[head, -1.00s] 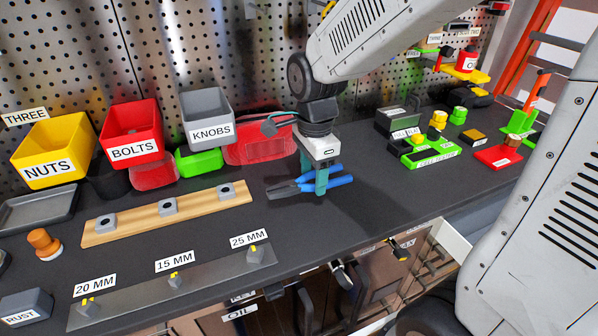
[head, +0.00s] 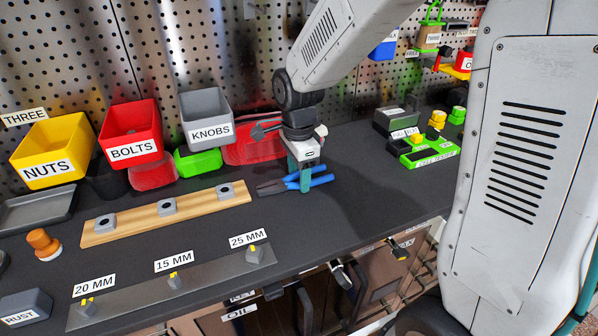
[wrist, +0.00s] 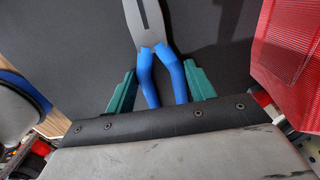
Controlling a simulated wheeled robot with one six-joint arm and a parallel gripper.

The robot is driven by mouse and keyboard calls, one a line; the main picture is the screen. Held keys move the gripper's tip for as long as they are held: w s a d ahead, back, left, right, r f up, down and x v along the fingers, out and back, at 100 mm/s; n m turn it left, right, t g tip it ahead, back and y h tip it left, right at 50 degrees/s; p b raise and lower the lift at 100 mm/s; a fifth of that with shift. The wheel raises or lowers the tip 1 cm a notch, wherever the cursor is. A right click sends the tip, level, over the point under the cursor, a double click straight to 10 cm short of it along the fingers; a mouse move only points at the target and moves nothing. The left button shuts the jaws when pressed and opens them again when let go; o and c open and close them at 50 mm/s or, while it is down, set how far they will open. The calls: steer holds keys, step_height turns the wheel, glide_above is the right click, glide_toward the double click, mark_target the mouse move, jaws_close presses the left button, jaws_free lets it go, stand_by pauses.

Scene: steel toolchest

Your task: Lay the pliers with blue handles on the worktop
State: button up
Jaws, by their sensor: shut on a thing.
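The pliers with blue handles (head: 319,182) are in my gripper (head: 305,186), in the middle of the head view. Their grey jaws point left, toward the wooden strip. In the wrist view the pliers (wrist: 148,82) run away from me, with both blue handles between the green fingers of my gripper (wrist: 160,88). My gripper points down and is shut on the handles. The pliers look level and at or just above the dark worktop (head: 365,185); I cannot tell whether they touch it.
A wooden strip with sockets (head: 130,222) lies left of the pliers. The red bin (head: 131,137), grey bin (head: 206,120) and a red container (head: 250,152) stand behind. A green tester (head: 430,156) lies to the right. Bare worktop surrounds the pliers at front and right.

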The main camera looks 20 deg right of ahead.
steer(key=o, duration=1.2)
steer(key=shift+f, duration=0.1)
steer(key=shift+c, duration=0.2)
step_height(320, 180, up, 12)
steer(key=s+d+n, duration=0.2)
steer(key=s+n, duration=0.7)
steer(key=s, duration=0.3)
steer(key=s+d+r+n+t, duration=0.1)
steer(key=s+d+n, duration=0.1)
steer(key=s+n, duration=0.7)
steer(key=s, duration=0.3)
steer(key=shift+r, duration=0.3)
